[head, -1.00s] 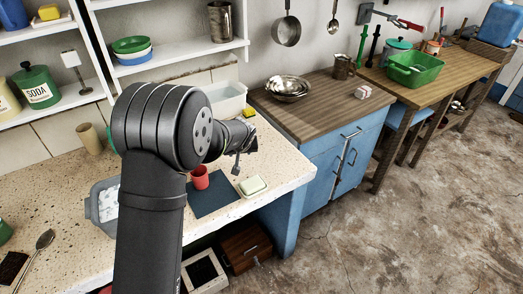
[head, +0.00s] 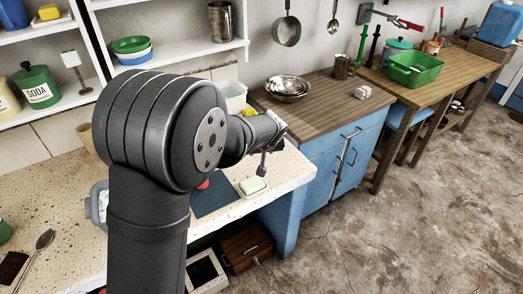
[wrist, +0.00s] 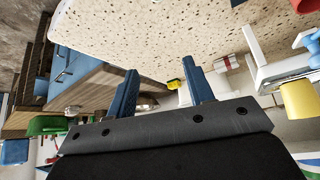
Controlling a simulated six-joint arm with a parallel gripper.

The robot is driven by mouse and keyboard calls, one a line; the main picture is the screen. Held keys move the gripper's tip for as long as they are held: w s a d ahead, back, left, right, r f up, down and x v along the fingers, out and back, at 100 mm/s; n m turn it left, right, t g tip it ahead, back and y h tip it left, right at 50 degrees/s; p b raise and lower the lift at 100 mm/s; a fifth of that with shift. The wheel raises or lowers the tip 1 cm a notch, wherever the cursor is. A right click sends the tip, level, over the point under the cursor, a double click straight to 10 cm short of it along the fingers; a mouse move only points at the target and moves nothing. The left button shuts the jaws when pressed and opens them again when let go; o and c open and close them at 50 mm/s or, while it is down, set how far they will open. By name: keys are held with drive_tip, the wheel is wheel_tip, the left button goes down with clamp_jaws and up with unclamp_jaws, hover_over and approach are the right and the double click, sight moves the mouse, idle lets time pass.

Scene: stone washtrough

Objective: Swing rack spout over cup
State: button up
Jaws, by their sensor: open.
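A red cup (head: 203,184) stands at the dark blue mat (head: 212,200) on the speckled counter, mostly hidden behind my arm in the head view. A red piece, probably this cup, shows at the top right edge of the wrist view (wrist: 306,5). No spout is clearly recognisable. A white upright frame with an arm (wrist: 262,62) stands at the right of the wrist view, near a yellow cup-like piece (wrist: 298,100) and a blue piece (wrist: 308,40); I cannot tell whether it is the rack. My gripper (wrist: 162,90) is open, with nothing between its blue fingers.
A soap dish (head: 252,187) sits at the counter's front right. A yellow sponge (wrist: 173,84) lies beyond the fingers. A white basin (head: 234,97) stands by the wall. Metal bowls (head: 288,87) stand on the blue cabinet.

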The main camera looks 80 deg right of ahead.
drive_tip(key=w+a+r+n+y, duration=0.1)
drive_tip(key=w+a+r, duration=0.3)
drive_tip(key=w+r, duration=0.55)
drive_tip(key=w+a+r+n+y, duration=0.1)
drive_tip(key=w+a+r, duration=0.3)
drive_tip(key=w+r, duration=0.55)
drive_tip(key=x, duration=0.6)
drive_tip(key=w+x, duration=0.1)
drive_tip(key=x, duration=1.3)
drive_tip(key=shift+w+a, duration=0.3)
drive_tip(key=shift+w, duration=0.05)
drive_tip(key=c, duration=1)
